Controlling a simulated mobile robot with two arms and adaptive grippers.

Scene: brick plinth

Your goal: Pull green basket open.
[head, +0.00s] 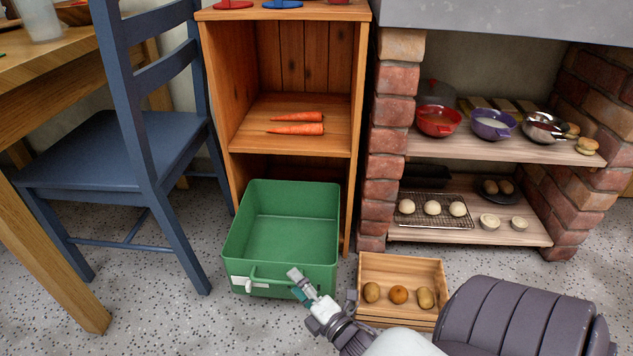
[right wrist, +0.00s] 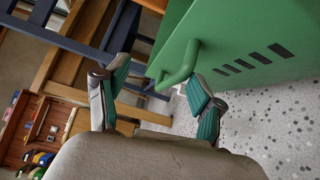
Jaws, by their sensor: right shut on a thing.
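The green basket (head: 290,240) sits low in the bottom opening of the wooden cabinet (head: 216,100), and most of it juts out in front. It looks empty inside. Its handle (head: 262,281) is on the front wall, and the handle also shows in the right wrist view (right wrist: 178,68). My right gripper (head: 302,284) is at the right part of this handle, shut on it. In the right wrist view its teal-padded fingers (right wrist: 160,76) are on both sides of the handle, with a gap between them. My left gripper is not in view.
A blue chair (head: 100,150) and wooden table (head: 60,60) stand left of the basket. A wooden crate (head: 400,268) with several potato-like items sits on the floor at right, beside the brick plinth (head: 390,140). Two carrots (head: 297,123) lie on the cabinet shelf. Speckled floor lies clear in front.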

